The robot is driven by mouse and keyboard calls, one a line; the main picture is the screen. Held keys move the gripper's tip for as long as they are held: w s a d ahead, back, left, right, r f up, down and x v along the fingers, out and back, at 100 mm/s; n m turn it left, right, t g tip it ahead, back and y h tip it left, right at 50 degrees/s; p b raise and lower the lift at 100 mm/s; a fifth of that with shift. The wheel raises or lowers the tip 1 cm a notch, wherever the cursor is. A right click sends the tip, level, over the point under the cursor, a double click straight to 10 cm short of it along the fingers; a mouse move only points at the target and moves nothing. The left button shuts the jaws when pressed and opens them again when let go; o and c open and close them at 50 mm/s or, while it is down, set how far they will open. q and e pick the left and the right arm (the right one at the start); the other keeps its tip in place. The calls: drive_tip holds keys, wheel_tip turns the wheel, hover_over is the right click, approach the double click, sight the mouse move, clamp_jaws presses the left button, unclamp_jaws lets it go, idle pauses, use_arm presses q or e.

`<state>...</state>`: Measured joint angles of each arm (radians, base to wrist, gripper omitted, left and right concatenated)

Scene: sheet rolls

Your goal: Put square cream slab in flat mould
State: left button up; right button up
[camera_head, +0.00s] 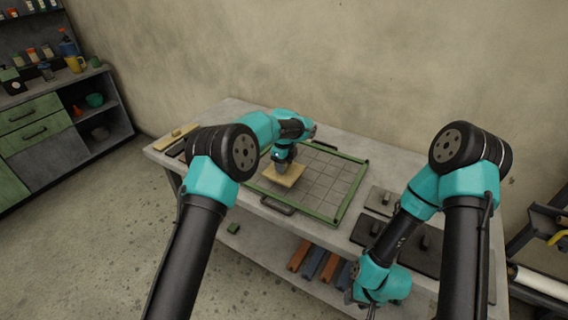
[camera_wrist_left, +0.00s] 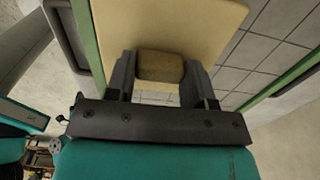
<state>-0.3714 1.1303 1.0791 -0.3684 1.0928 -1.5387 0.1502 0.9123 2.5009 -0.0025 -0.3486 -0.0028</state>
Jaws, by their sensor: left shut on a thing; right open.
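The square cream slab (camera_head: 283,174) is at the left part of the flat mould (camera_head: 348,201), a green-framed tray with a gridded grey floor. My left gripper (camera_head: 281,166) is over the slab and shut on its raised block. In the left wrist view the block (camera_wrist_left: 160,66) sits between the two fingers of my left gripper (camera_wrist_left: 160,80), with the cream slab (camera_wrist_left: 205,20) behind it. I cannot tell whether the slab touches the mould floor. My right gripper (camera_head: 362,300) hangs at the table's front right, beside the mould and away from it; its fingers are small and partly hidden.
Grey plates with dark knobs (camera_head: 381,201) lie right of the mould. A light wooden piece (camera_head: 176,137) lies at the table's left end. Orange and blue bars (camera_head: 314,263) lie on the lower shelf. A green cabinet (camera_head: 38,128) stands far left.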

use_arm(q)
drive_tip(key=shift+w+f, duration=0.15)
drive_tip(key=shift+w, duration=1.2)
drive_tip(key=shift+w+f, duration=0.1)
drive_tip(key=shift+w, duration=1.2)
drive_tip(key=shift+f, duration=1.75)
drive_tip(key=shift+f, duration=0.1)
drive_tip(key=o, duration=1.1)
wheel_tip(320, 180, up, 12)
drive_tip(key=shift+r, duration=0.1)
